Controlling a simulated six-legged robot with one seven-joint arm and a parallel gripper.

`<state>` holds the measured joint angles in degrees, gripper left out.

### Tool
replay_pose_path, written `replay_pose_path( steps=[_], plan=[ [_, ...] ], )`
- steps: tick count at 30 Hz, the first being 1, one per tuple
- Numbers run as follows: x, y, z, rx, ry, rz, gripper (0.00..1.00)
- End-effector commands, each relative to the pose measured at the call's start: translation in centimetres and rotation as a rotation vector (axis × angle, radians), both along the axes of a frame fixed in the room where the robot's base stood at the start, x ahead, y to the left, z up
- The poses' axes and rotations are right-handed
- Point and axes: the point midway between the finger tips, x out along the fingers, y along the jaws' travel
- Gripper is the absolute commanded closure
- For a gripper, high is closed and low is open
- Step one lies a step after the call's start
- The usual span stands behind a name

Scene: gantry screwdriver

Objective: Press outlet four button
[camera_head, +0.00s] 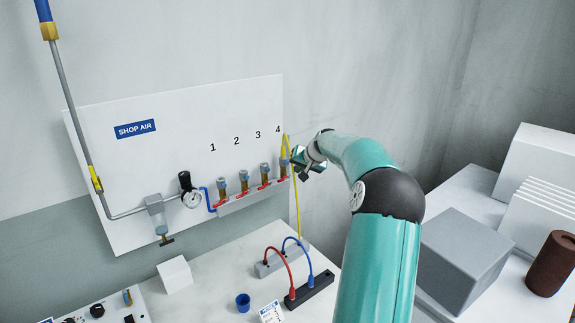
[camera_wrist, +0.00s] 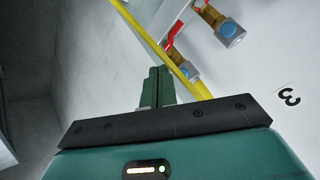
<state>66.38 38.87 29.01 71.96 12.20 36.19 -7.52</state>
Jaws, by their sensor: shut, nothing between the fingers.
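Outlet four (camera_head: 283,172) is the rightmost brass outlet on the white panel, under the printed 4. A yellow hose (camera_head: 297,205) runs up beside it and partly hides it. In the wrist view its blue-faced button (camera_wrist: 189,70) shows just right of the fingers, partly behind the hose. My gripper (camera_head: 298,158) is at the right edge of the panel, close to outlet four. In the wrist view my green fingers (camera_wrist: 157,86) are closed together and empty, with their tips near the hose. I cannot tell whether they touch it.
Outlet three (camera_head: 265,172) sits just left, with its blue face (camera_wrist: 228,31) in the wrist view. Red levers (camera_head: 265,185) run along the outlets. A pressure gauge (camera_head: 192,199) is further left. Power strips (camera_head: 308,290) and a blue cup (camera_head: 243,302) stand on the bench below.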

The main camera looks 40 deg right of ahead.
Motion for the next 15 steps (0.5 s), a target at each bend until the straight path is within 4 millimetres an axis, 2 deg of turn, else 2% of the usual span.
replay_pose_path(
  steps=[7,15],
  plan=[
    [-2.3,0.2,0.1,-0.001,0.000,-0.001,1.00],
    [-2.8,0.3,0.0,0.000,-0.001,0.001,1.00]
  ],
)
